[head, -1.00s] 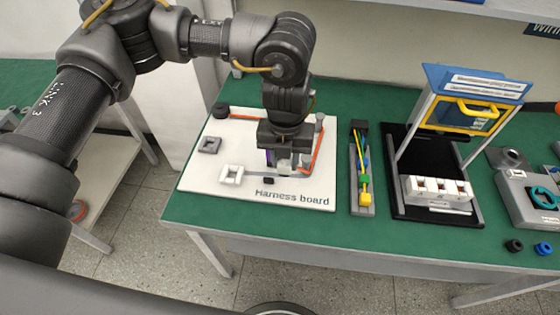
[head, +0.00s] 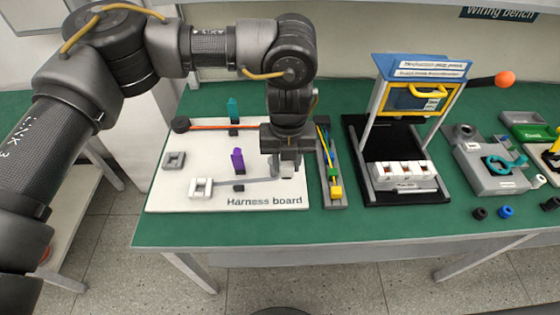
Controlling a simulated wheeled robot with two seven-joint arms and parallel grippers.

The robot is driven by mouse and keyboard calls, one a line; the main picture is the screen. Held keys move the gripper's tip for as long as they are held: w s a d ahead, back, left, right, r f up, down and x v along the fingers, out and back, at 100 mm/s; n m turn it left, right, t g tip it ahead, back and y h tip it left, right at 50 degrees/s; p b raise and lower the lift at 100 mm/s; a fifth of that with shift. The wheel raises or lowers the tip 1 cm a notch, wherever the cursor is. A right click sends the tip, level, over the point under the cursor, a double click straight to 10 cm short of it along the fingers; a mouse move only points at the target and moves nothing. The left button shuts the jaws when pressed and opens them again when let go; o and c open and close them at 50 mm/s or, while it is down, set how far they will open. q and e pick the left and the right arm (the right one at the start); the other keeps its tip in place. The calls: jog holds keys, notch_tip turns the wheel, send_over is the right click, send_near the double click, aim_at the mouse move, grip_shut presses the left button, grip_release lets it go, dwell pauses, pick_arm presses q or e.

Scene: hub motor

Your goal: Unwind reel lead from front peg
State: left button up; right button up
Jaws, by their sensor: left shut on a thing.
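The harness board (head: 215,150) is a white plate on the green table. The black reel (head: 180,124) sits at its back left corner. The orange reel lead (head: 222,127) runs from it to the right and passes out of sight behind my left gripper. My left gripper (head: 289,172) points down over the board's right side, shut on what looks like the pale end of the reel lead, mostly hidden by the fingers. The pegs on that side are hidden, so I cannot tell whether the lead still touches one. My right gripper is not in view.
A tray of coloured wires (head: 329,165) and a black stand (head: 360,135) are close on the right.

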pick_arm(q)
jog(key=w+d, duration=0.4)
jog(key=w, duration=0.1)
jog(key=shift+d, duration=0.25)
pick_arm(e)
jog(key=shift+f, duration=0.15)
pick_arm(q)
jog(key=shift+w+a, duration=0.1)
